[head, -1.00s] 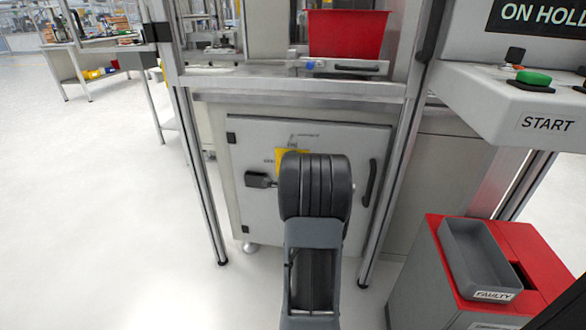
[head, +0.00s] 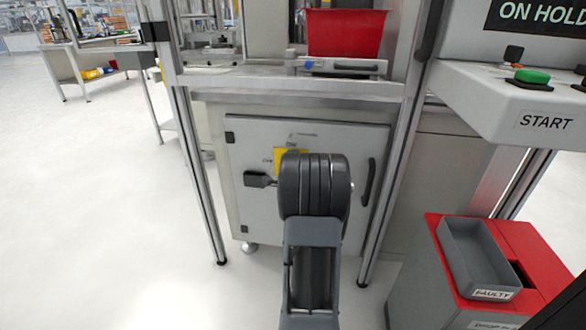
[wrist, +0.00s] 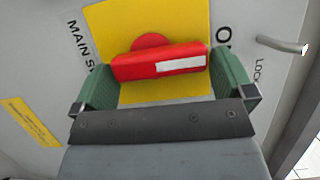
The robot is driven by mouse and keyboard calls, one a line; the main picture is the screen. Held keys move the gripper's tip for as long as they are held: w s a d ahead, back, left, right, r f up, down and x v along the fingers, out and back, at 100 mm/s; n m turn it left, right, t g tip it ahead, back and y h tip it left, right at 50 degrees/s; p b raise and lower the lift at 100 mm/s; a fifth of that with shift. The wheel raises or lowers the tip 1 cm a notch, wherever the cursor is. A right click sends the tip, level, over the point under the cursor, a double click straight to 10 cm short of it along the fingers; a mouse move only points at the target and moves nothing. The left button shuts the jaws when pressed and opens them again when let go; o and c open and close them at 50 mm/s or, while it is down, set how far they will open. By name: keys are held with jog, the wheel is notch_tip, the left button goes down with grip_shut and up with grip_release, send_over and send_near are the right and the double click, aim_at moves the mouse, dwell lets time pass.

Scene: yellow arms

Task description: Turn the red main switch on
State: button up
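The red main switch (wrist: 140,66) is a bar-shaped handle with a white stripe and a round hub behind it, on a yellow plate (wrist: 170,20). In the wrist view the bar lies nearly level, its right end slightly higher. My gripper (wrist: 162,75) has a green finger at each end of the bar, and both fingers appear to meet it. In the head view my wrist hides the switch and fingers; only a corner of the yellow plate (head: 284,158) shows on the cabinet door (head: 250,215).
A dark door handle (head: 369,183) stands right of my wrist. Metal frame posts (head: 200,180) flank the cabinet, under a ledge with a red bin (head: 345,33). A START panel (head: 530,110) and a red-topped box (head: 440,260) stand to the right. Floor at left is clear.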

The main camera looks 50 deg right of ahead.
jog(key=p+v, duration=0.3)
jog(key=v, duration=1)
jog(key=shift+s+a+p, duration=0.25)
jog(key=shift+s+p, duration=0.1)
jog(key=shift+p, duration=0.05)
